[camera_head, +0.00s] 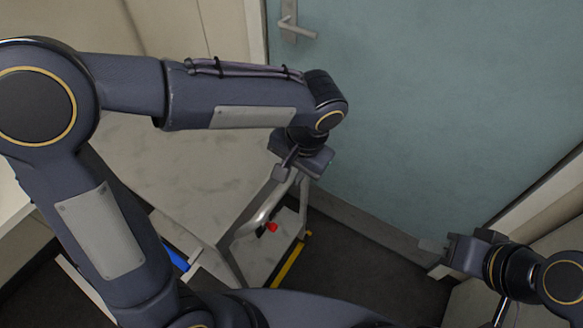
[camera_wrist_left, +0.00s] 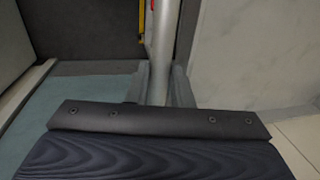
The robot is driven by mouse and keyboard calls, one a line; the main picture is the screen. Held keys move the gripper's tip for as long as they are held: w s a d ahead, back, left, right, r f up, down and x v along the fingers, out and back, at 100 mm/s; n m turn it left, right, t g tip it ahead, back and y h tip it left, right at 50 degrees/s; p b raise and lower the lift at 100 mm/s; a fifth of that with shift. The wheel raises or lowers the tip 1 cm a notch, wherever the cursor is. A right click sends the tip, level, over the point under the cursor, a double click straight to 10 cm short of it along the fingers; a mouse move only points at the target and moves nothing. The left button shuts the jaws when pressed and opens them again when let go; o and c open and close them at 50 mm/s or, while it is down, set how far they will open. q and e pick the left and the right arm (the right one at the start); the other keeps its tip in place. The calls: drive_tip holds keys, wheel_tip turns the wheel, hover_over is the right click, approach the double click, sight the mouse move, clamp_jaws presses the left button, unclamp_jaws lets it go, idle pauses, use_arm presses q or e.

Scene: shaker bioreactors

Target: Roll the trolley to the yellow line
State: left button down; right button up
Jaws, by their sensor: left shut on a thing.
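My left gripper (camera_head: 290,175) is shut on the grey metal tube of the trolley handle (camera_head: 262,212). In the left wrist view the tube (camera_wrist_left: 162,50) stands between the two fingers (camera_wrist_left: 161,88). Most of the trolley is hidden below my left arm. The yellow line (camera_head: 288,266) shows as a short strip beside the trolley frame, over the dark floor; a small piece of yellow (camera_wrist_left: 141,20) also shows in the left wrist view. My right gripper (camera_head: 436,246) is at the right, in front of the door's lower edge, apart from the trolley; its finger gap is not clear.
A closed blue-green door (camera_head: 430,110) with a metal handle (camera_head: 294,28) fills the back. A pale surface (camera_head: 170,170) lies left of the trolley. A red part (camera_head: 271,227) shows by the handle. Dark floor (camera_head: 350,265) is clear between the trolley and my right gripper.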

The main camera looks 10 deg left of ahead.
use_arm(q)
drive_tip(key=c, duration=1.3)
unclamp_jaws()
drive_tip(key=shift+r, duration=0.1)
wheel_tip(320, 180, up, 8)
drive_tip(key=d, duration=0.1)
drive_tip(key=shift+s+d+f+p, duration=0.2)
drive_tip(key=shift+s+f+p, duration=0.05)
drive_tip(key=shift+p, duration=0.05)
drive_tip(key=shift+a, duration=0.1)
drive_tip(key=s+a+f+n+t+h, duration=0.1)
drive_tip(key=s+a+n+t+h, duration=0.1)
drive_tip(key=s+a, duration=0.4)
drive_tip(key=s+a+f+n+t+h+p, duration=0.1)
drive_tip(key=s+a+n+t+h, duration=0.1)
drive_tip(key=s+a, duration=0.5)
drive_tip(key=shift+a+f+n+t+h, duration=0.4)
drive_tip(key=shift+a+n+h, duration=0.5)
drive_tip(key=shift+a+n, duration=0.2)
